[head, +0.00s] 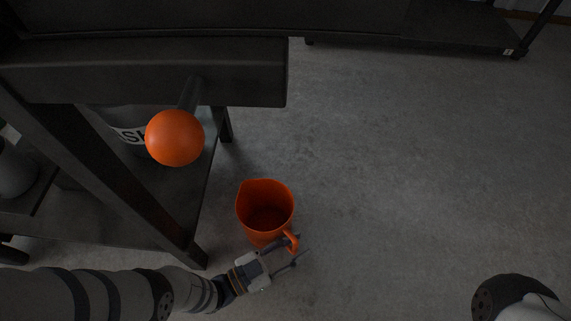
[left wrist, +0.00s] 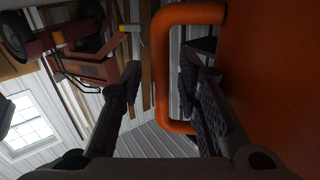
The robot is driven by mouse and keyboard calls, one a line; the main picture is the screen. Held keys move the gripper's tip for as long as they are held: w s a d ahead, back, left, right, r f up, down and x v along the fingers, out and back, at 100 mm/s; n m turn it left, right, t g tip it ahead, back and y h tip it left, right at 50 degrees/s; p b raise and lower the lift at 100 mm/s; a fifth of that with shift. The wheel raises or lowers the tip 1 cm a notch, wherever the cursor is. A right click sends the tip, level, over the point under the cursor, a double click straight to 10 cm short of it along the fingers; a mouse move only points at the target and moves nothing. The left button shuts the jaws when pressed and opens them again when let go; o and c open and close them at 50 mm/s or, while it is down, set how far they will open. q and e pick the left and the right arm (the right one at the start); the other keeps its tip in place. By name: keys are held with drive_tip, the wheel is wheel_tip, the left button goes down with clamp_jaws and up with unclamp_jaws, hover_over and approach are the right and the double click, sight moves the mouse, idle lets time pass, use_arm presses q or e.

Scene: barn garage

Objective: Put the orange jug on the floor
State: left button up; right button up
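The orange jug (head: 265,205) is in the head view, right of the dark workbench, with its open top facing up at me. Whether its base touches the floor (head: 390,170) cannot be told. Its handle (head: 292,241) points toward my left gripper (head: 286,257). In the left wrist view the jug's wall (left wrist: 285,70) fills the right side. The handle (left wrist: 161,75) stands between the fingers of my left gripper (left wrist: 160,75), one finger inside the loop and one outside. The fingers are apart, with a gap between the outer finger and the handle. My right gripper is out of view.
The dark workbench (head: 150,72) with a lower shelf fills the upper left. An orange ball-shaped knob (head: 175,137) sticks out from it. Another dark shelf (head: 455,28) stands at the top right. The grey floor between is clear.

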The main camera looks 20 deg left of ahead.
use_arm(q)
drive_tip(key=shift+r, duration=0.15)
drive_tip(key=shift+r, duration=0.3)
drive_tip(key=p+v, duration=0.1)
drive_tip(key=v, duration=1.1)
drive_tip(key=shift+p, duration=0.35)
drive_tip(key=shift+s+r, duration=0.1)
drive_tip(key=shift+s, duration=0.1)
